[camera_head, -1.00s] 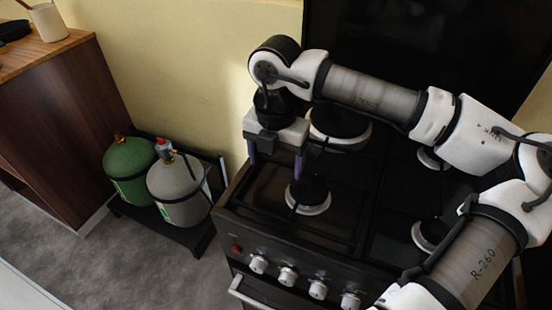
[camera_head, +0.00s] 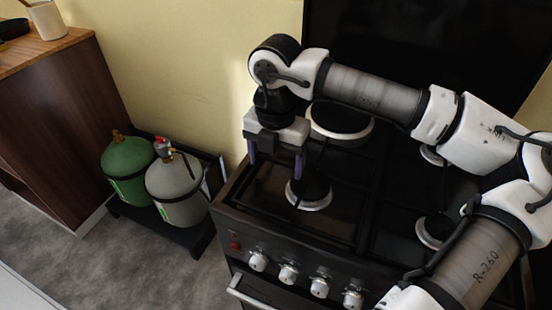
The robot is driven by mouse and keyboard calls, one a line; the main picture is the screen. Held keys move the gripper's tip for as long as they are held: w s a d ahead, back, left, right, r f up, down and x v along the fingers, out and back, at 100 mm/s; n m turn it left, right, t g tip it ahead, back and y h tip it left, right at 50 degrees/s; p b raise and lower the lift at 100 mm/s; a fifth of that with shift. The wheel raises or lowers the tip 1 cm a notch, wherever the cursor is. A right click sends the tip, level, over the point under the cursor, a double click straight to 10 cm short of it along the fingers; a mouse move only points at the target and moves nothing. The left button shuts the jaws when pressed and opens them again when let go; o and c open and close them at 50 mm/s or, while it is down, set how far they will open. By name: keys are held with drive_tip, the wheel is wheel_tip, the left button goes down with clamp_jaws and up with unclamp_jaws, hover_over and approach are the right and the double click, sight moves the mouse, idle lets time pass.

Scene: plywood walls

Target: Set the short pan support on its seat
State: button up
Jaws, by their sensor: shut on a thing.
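The black stove (camera_head: 262,222) stands in front of my base, with white-ringed burners on its dark top. My gripper (camera_head: 275,172) points down over the left front part of the top, just behind and left of the front left burner (camera_head: 308,196). Its two purple fingers are wide apart, shut on a dark thing that I take for the short pan support (camera_head: 291,198). The support's thin dark bars blend into the black top, so its outline, its seat and any gap between them cannot be made out.
A green gas cylinder (camera_head: 126,170) and a grey one (camera_head: 176,190) stand on a low black rack left of the stove. A wooden cabinet (camera_head: 60,120) is farther left. A dark panel (camera_head: 420,60) rises behind the stove. Control knobs (camera_head: 289,276) line its front.

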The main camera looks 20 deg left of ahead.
drive_tip(key=shift+s+f, duration=0.2)
drive_tip(key=shift+f, duration=0.25)
drive_tip(key=o, duration=1.7)
drive_tip(key=shift+r, duration=0.4)
wheel_tip(320, 180, up, 14)
drive_tip(key=shift+f, duration=0.1)
